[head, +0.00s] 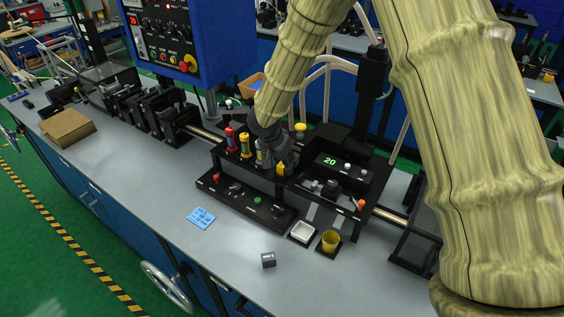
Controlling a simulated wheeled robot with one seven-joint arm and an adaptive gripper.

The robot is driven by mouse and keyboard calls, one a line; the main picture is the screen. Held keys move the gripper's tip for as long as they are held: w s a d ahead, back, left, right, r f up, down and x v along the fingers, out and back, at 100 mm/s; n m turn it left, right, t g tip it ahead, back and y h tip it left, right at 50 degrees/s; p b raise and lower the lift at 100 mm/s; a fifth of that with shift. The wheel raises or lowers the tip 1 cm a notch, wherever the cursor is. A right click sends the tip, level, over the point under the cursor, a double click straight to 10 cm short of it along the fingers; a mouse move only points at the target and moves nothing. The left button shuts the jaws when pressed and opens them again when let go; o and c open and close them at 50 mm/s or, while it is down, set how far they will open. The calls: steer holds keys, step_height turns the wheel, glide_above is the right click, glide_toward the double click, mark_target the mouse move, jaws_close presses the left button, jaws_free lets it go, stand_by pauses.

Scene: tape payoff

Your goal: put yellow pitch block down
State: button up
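My gripper (279,161) is low over the black fixture (315,193) in the middle of the bench, its fingers pointing down. A small yellow piece, which looks like the yellow pitch block (281,169), shows at the fingertips, and the gripper appears shut on it. The block is right at the fixture's upper deck; I cannot tell whether it touches the surface below. The fingers hide part of it.
A red cylinder (230,137) and a yellow cylinder (245,145) stand just left of my gripper. A display reading 20 (330,161) is to the right. A white tray (302,231), yellow cup (330,240), grey block (268,260) and blue card (201,217) lie in front.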

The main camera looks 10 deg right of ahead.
steer(key=shift+w+f, duration=0.35)
steer(key=b+v, duration=0.3)
steer(key=v, duration=0.9)
steer(key=shift+s+r, duration=0.15)
